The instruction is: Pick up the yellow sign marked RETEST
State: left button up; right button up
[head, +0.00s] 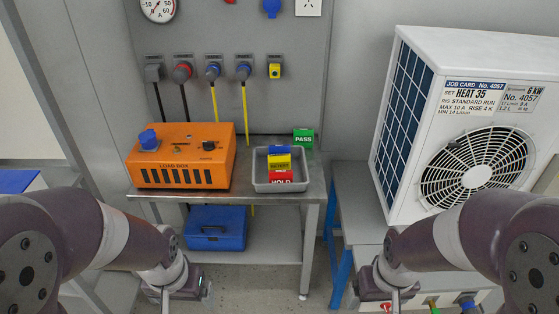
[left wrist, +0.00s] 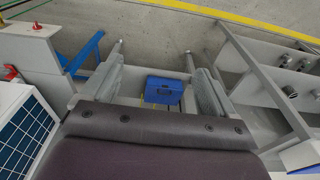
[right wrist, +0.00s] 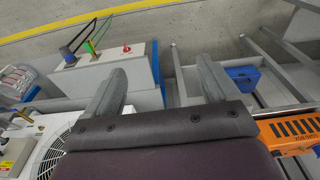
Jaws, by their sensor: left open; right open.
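The yellow sign (head: 279,162) sits in a grey tray (head: 262,187) on the metal bench, its marking partly hidden. It stands between a blue sign (head: 279,149) behind and a red HOLD sign (head: 281,176) in front. My left gripper (head: 166,300) is low at the left, in front of the bench and apart from the sign. It is open and empty in the left wrist view (left wrist: 154,60). My right gripper (head: 393,302) is low at the right, also apart from the sign. It is open and empty in the right wrist view (right wrist: 161,70).
A green PASS sign (head: 303,137) stands behind the tray. An orange load box (head: 181,170) is left of the tray. A blue case (head: 215,229) lies on the lower shelf. A large fan unit (head: 450,150) stands at the right. Plugs hang on the back panel (head: 240,110).

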aim_at(282, 162)
jog(key=z, duration=0.4)
jog(key=i+j+z, duration=0.6)
jog(key=z, duration=0.2)
jog(key=i+j+z, duration=0.15)
jog(key=j+z, duration=0.25)
jog(key=i+j, duration=0.1)
jog(key=j, duration=0.2)
jog(key=i+j, duration=0.1)
jog(key=j, duration=0.2)
jog(key=i+j, duration=0.1)
jog(key=j, duration=0.2)
jog(key=z, duration=0.05)
